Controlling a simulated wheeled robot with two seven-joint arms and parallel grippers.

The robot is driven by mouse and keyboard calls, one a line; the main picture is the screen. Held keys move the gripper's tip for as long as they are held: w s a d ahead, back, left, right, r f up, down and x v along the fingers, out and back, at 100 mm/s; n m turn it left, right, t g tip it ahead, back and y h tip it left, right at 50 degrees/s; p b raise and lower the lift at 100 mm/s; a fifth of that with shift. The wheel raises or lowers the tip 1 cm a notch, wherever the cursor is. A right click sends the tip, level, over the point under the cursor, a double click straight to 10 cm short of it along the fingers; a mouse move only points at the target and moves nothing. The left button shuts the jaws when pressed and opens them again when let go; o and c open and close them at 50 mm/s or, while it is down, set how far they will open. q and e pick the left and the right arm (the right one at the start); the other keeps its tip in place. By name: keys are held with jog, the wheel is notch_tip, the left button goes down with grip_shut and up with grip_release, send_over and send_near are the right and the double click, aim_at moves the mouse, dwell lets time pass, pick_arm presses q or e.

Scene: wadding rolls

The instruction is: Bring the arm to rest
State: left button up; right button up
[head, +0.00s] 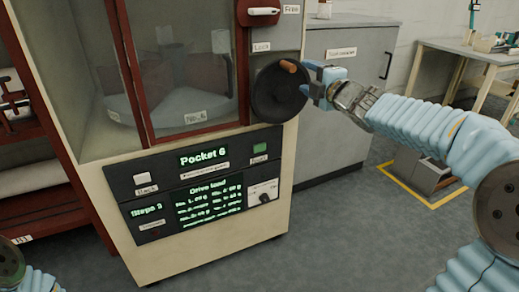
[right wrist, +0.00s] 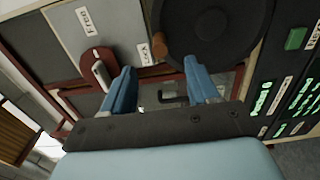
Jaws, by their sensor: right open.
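My right gripper (head: 309,78) is at the right edge of a dark round handwheel (head: 279,95) on the front of a cream cabinet. The handwheel has an orange-brown knob (head: 288,66). In the right wrist view the gripper (right wrist: 162,78) has its two blue fingers spread, with nothing between them. The knob (right wrist: 160,42) shows beyond the fingertips there; I cannot tell the exact gap. My right arm (head: 410,115) reaches in from the right. Only a part of my left arm (head: 35,280) shows at the bottom left; its gripper is out of view.
A grey cabinet (head: 345,100) stands behind the gripper. A workbench (head: 470,52) stands at right.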

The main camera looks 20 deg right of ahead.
jog(key=shift+s, duration=0.5)
jog(key=a+f+m+g+y, duration=0.1)
jog(key=a+f+m+g, duration=0.3)
jog(key=f, duration=0.8)
jog(key=w+a+f+m+g, duration=0.1)
jog(key=a+f+m, duration=0.3)
jog(key=f, duration=0.8)
jog(key=a+f+m+g+y, duration=0.15)
jog(key=a+f, duration=0.45)
jog(key=f, duration=0.6)
jog(key=s+a+f+m+g, duration=0.35)
jog(key=s+f, duration=0.25)
jog(key=f, duration=0.2)
jog(key=s+a+f+m+g, duration=0.2)
jog(key=s+a+f, duration=0.3)
jog(key=f, duration=0.4)
pick_arm(q)
jog(key=shift+s+d, duration=0.2)
jog(key=shift+d, duration=0.35)
pick_arm(e)
jog(key=s+a+f+m+g, duration=0.2)
jog(key=s+f, duration=0.2)
jog(key=s, duration=0.5)
jog(key=s+a+f+m+g, duration=0.2)
jog(key=s+f+m+g, duration=0.1)
jog(key=s, duration=0.5)
jog(key=shift+s+f, duration=0.35)
jog(key=shift+f, duration=0.4)
jog(key=shift+a+y, duration=0.1)
jog(key=shift+y, duration=0.15)
